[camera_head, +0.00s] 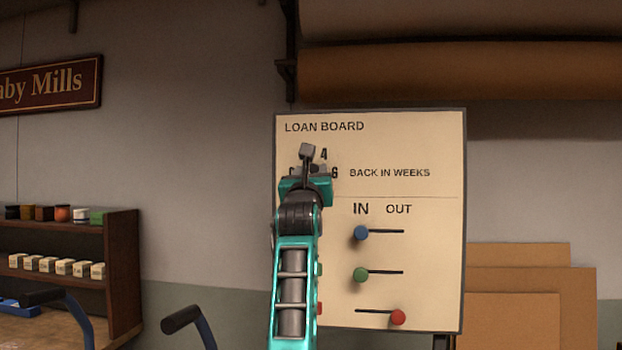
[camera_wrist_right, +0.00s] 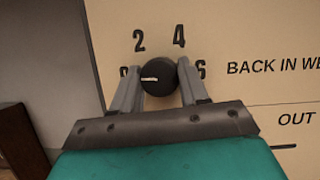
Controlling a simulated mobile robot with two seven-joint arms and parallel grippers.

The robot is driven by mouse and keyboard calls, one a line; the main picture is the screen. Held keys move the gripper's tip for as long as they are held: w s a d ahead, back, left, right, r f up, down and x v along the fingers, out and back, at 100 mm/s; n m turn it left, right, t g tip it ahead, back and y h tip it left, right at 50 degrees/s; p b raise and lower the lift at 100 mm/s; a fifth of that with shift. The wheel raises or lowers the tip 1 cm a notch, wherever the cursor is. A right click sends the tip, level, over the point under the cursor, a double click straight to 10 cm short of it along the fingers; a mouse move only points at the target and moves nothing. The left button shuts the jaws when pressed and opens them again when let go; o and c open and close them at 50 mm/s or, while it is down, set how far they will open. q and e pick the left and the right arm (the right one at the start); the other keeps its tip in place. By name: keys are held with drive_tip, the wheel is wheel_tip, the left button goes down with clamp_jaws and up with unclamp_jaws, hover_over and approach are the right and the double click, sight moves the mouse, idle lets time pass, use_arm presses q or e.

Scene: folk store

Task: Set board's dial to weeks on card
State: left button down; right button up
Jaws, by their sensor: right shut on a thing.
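In the right wrist view the dial (camera_wrist_right: 158,75) is a round black knob with a white pointer mark. The mark points left, towards a numeral partly hidden by a finger; 2, 4 and 6 are printed around the knob. My right gripper (camera_wrist_right: 160,72) is shut on the dial, one finger on each side. In the head view the gripper (camera_head: 310,170) covers most of the dial. No card with weeks can be made out. My left gripper is out of view.
Below the dial, the board carries a blue slider (camera_head: 361,233) and a green slider (camera_head: 360,275) at left, and a red slider (camera_head: 398,317) at right. A wooden shelf (camera_head: 122,260) with small goods stands at left. Cardboard sheets (camera_head: 530,280) lean at right.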

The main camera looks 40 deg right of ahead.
drive_tip(key=m+g+h+b, duration=0.1)
drive_tip(key=m+g, duration=0.1)
drive_tip(key=m, duration=0.3)
drive_tip(key=m+g+b, duration=0.1)
drive_tip(key=m+g, duration=0.2)
drive_tip(key=m, duration=0.2)
drive_tip(key=m+g+h+b, duration=0.1)
drive_tip(key=m+g+b, duration=0.1)
drive_tip(key=m, duration=0.3)
drive_tip(key=shift+w+a+h, duration=0.1)
drive_tip(key=shift+w+h, duration=0.05)
drive_tip(key=shift+h, duration=0.15)
drive_tip(key=shift+m+g, duration=0.3)
drive_tip(key=o, duration=1.1)
drive_tip(key=shift+c, duration=0.2)
drive_tip(key=b+v, duration=0.2)
drive_tip(key=v, duration=1.1)
drive_tip(key=shift+b, duration=0.4)
